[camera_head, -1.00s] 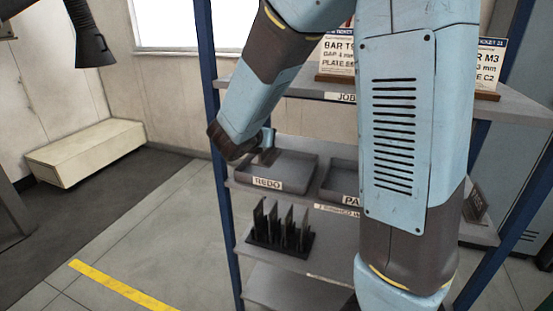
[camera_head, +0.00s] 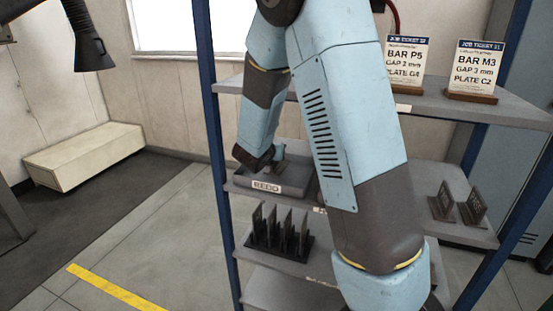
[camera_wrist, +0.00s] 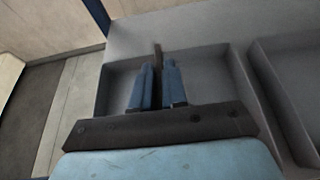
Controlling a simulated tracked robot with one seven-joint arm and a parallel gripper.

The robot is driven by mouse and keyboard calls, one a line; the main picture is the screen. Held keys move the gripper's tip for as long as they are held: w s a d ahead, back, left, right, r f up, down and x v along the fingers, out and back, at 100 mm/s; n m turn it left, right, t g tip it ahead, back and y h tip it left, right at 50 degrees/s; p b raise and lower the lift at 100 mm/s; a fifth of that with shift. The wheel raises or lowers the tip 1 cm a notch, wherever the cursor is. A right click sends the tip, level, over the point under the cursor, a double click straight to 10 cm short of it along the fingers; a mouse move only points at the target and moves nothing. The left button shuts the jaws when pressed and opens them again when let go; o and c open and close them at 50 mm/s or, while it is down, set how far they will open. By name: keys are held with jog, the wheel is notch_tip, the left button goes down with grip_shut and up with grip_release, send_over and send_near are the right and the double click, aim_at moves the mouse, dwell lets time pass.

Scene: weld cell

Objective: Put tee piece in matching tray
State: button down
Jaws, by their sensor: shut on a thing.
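My gripper (camera_head: 277,155) is at the left tray on the middle shelf, labelled REDO (camera_head: 266,187). In the wrist view its two blue fingers (camera_wrist: 158,88) are shut on a thin dark upright piece, the tee piece (camera_wrist: 158,56), of which only a narrow edge shows. The fingers and piece are over the inside of the grey REDO tray (camera_wrist: 222,62). I cannot tell whether the piece touches the tray floor. A second tray (camera_wrist: 268,85) lies to the right in the wrist view; in the head view my arm hides it.
A black rack (camera_head: 278,245) with several upright plates stands on the shelf below. Two dark plates on stands (camera_head: 458,207) are at the right of the middle shelf. Job tickets (camera_head: 474,70) stand on the top shelf. A blue post (camera_head: 213,130) rises close left of my gripper.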

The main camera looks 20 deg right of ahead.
aim_at(278, 167)
jog(key=shift+w+d+f, duration=0.15)
jog(key=shift+w+f, duration=0.1)
jog(key=shift+f, duration=1.5)
jog(key=c, duration=1.2)
grip_release()
jog(key=shift+o, duration=0.2)
